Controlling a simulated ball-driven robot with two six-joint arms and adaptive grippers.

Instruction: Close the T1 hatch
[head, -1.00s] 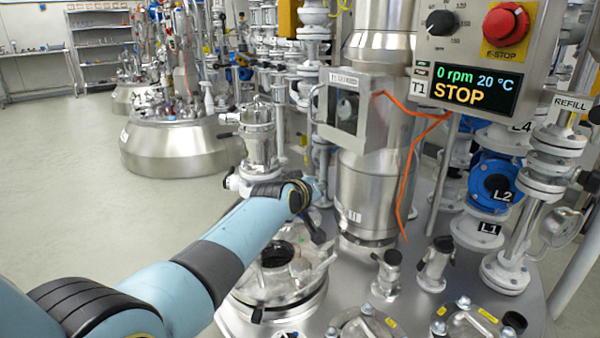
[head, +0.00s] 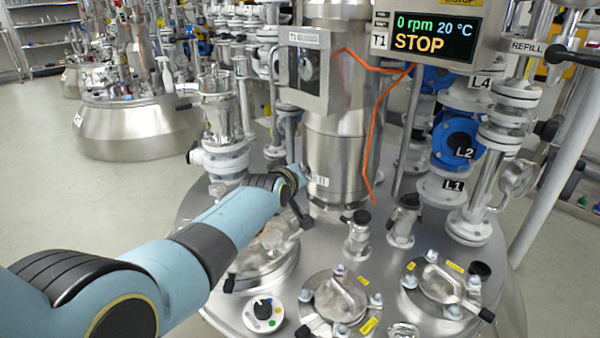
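The T1 hatch (head: 268,272) is the round metal fitting on top of the vessel, left of centre in the head view. My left arm crosses over it and hides much of it, so I cannot tell whether its lid is fully down. My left gripper (head: 302,217) is at the far right edge of the hatch, in front of the central steel column. Only a small dark part of the gripper shows, and its fingers are not clear. My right gripper is not in view.
The T1 display (head: 432,33) reads 0 rpm, 20 °C and STOP. A steel column (head: 336,150) with an orange cable rises behind my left gripper. Two smaller round covers (head: 338,297) (head: 440,287) and short capped nozzles (head: 358,236) stand to the right.

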